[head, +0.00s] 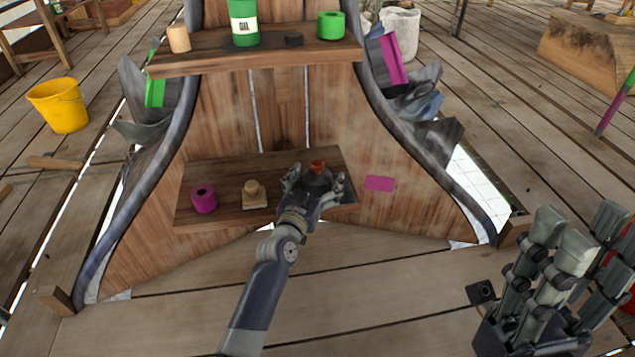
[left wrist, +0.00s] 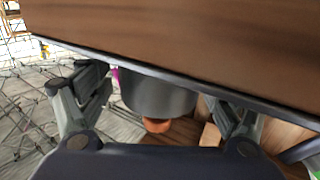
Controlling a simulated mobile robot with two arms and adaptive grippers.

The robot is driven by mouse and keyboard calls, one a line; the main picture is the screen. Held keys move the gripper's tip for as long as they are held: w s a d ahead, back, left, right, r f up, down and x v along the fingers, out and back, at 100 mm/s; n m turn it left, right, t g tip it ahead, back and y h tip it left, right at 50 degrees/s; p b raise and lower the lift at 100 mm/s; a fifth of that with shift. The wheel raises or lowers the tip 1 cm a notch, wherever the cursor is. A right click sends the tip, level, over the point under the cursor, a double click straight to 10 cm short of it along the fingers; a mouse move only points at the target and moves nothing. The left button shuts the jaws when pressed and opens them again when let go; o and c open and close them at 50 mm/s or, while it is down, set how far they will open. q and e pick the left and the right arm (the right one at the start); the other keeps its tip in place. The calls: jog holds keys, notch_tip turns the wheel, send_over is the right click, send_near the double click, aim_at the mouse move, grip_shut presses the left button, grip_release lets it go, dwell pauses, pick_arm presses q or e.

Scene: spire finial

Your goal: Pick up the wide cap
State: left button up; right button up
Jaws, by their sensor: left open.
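A dark grey, wide round piece with an orange knob, which looks like the wide cap (head: 317,182), sits at the right part of the lower wooden shelf. My left gripper (head: 316,179) is open, with its fingers on either side of the piece; whether they touch it, I cannot tell. In the left wrist view the grey body (left wrist: 158,95) and its orange knob (left wrist: 157,125) show between the spread fingers (left wrist: 160,108). The fingers and hand hide part of the piece. My right gripper (head: 580,240) is open and empty at the lower right, away from the shelf.
The lower shelf (head: 225,166) also holds a magenta ring (head: 204,198) and a wooden knobbed piece (head: 254,194). The upper shelf (head: 200,62) above carries a green oil can (head: 243,22), a green cylinder (head: 331,25), a black disc (head: 294,39) and a wooden cylinder (head: 178,39).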

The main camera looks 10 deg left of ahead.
pick_arm(q)
jog(key=shift+r, duration=0.1)
jog(key=shift+c, duration=0.2)
jog(key=c, duration=1.4)
jog(key=shift+w, duration=0.1)
jog(key=shift+c, duration=0.4)
jog(key=shift+r, duration=0.15)
